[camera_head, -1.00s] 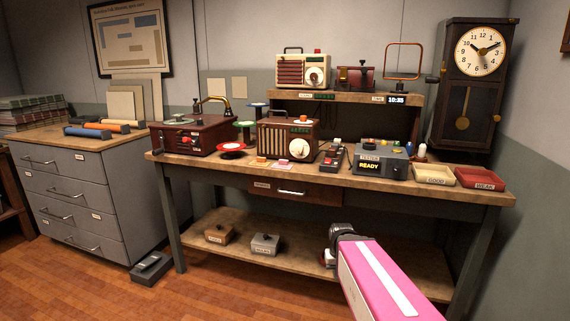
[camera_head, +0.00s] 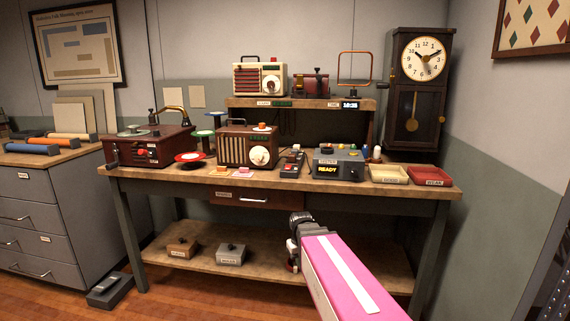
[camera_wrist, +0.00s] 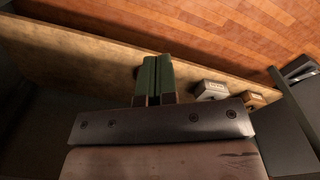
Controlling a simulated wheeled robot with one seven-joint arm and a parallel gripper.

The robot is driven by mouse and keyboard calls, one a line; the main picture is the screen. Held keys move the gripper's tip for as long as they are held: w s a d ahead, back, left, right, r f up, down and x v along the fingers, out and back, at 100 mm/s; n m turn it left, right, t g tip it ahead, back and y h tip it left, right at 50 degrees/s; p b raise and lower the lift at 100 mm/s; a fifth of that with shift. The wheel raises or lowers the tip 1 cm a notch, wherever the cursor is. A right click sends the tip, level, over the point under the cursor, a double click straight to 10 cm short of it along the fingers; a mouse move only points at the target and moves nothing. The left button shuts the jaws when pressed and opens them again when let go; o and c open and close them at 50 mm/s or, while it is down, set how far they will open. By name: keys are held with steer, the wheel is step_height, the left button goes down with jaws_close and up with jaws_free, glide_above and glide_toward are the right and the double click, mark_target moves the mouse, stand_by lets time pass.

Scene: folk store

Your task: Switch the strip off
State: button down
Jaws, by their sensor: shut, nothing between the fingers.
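The strip (camera_head: 292,163) is a narrow dark block with small reddish and pale parts on top. It lies on the workbench between the brown radio and the grey tester box. Its switch position is too small to tell. My gripper (camera_head: 293,264) hangs below the bench top, in front of the lower shelf and well apart from the strip. In the wrist view its green fingers (camera_wrist: 157,62) are together with nothing between them. The strip does not show in the wrist view.
The workbench (camera_head: 405,190) has a brown radio (camera_head: 236,148), the tester box (camera_head: 338,164) and two trays around the strip. Its lower shelf (camera_head: 215,279) holds two small boxes. A grey pedal-like box (camera_head: 108,290) lies on the floor at left.

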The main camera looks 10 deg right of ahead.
steer(key=w+r+n, duration=0.5)
steer(key=w+r, duration=0.8)
steer(key=r, duration=0.1)
step_height(320, 180, up, 30)
steer(key=n+t, duration=0.1)
steer(key=n, duration=0.6)
glide_above(289, 166)
steer(key=s, duration=0.1)
steer(key=shift+s+a+r, duration=0.2)
steer(key=shift+a, duration=0.15)
steer(key=shift+f, duration=0.15)
steer(key=f, duration=0.4)
steer(key=w+f, duration=0.1)
steer(key=f, duration=0.8)
steer(key=shift+w+d+f, duration=0.25)
steer(key=shift+w+f, duration=0.05)
steer(key=shift+f, duration=0.05)
steer(key=shift+f, duration=0.2)
steer(key=shift+s, duration=0.1)
